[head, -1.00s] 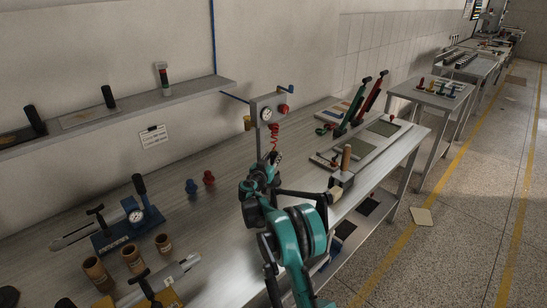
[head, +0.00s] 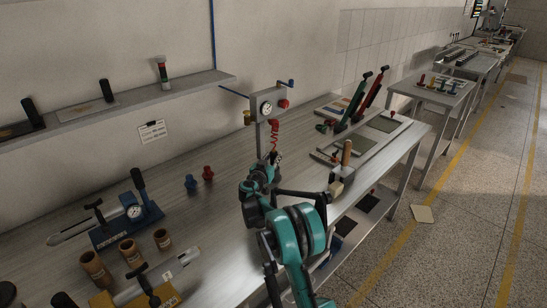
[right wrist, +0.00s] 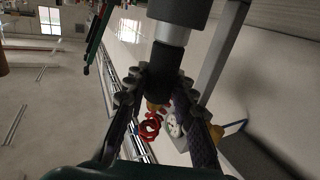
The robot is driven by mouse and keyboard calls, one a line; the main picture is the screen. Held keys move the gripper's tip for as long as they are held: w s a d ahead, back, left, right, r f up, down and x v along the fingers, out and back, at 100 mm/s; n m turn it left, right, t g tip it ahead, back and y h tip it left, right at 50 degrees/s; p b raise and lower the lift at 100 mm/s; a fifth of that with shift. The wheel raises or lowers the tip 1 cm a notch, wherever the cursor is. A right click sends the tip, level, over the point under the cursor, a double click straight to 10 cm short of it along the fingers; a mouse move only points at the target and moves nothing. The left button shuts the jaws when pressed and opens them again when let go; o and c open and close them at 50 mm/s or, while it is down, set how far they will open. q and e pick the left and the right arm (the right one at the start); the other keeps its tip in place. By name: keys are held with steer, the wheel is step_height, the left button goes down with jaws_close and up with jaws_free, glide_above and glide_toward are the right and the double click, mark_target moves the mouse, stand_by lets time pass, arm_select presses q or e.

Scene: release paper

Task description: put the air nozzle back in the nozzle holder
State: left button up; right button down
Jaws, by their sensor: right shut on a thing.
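My right gripper (head: 270,164) is at the middle of the bench, just below the red coiled hose. In the right wrist view its two fingers (right wrist: 165,85) are closed around a dark cylinder with a grey band (right wrist: 168,50), which appears to be the air nozzle. In the head view the nozzle is mostly hidden by the gripper. The red coil (head: 274,133) hangs beside a post under a grey panel with a round gauge (head: 266,107). I cannot tell which part is the nozzle holder. My left gripper is not in view.
Blue and red fittings (head: 208,174) stand left of the gripper. A blue gauge device (head: 133,212) and brown cups (head: 95,266) are at the lower left. A wooden-handled block (head: 343,170) and red and green levers (head: 370,90) are to the right. The bench between is clear.

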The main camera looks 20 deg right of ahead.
steer(key=shift+f+b, duration=0.5)
steer(key=shift+f, duration=0.3)
steer(key=c, duration=1.2)
jaws_free()
steer(key=v, duration=1.2)
steer(key=shift+r, duration=0.1)
steer(key=shift+s, duration=0.1)
